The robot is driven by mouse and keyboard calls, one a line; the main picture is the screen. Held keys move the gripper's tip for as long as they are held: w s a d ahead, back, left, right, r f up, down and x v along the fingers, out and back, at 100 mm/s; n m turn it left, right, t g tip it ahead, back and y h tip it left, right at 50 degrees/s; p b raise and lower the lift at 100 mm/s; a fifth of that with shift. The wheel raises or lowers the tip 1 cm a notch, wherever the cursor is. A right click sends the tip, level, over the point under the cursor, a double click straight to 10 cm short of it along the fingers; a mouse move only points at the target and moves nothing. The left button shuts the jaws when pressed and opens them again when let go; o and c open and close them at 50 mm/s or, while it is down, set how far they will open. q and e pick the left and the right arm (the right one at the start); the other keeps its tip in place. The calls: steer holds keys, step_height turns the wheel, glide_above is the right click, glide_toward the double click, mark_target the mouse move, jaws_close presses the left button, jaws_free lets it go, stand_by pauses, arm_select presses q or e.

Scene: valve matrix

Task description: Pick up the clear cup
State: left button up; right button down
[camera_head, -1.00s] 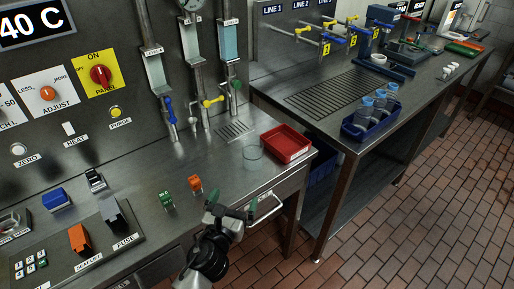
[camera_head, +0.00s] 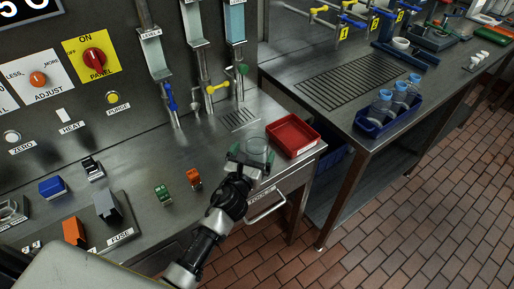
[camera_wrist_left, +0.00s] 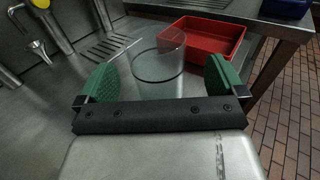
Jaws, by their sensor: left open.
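The clear cup (camera_head: 256,144) stands upright on the steel counter, just left of the red tray. In the left wrist view the cup (camera_wrist_left: 158,62) shows ahead of my left gripper (camera_wrist_left: 156,80), roughly centred between its green finger pads. My left gripper (camera_head: 248,161) is open, with the cup at or just past its fingertips. I cannot tell whether the pads touch the cup; they look apart from it. My right gripper is not in view.
The red tray (camera_head: 293,135) sits close to the right of the cup, near the counter edge. A drain grate (camera_head: 240,119) and tap pipes with coloured handles are behind. Small green (camera_head: 162,194) and orange (camera_head: 194,179) switches lie to the left. A blue bottle rack (camera_head: 388,122) stands on the farther counter.

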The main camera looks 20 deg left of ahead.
arm_select(q)
steer(key=shift+w+a, duration=0.1)
steer(key=shift+w, duration=1.85)
steer(key=c, duration=1)
steer(key=shift+r, duration=0.1)
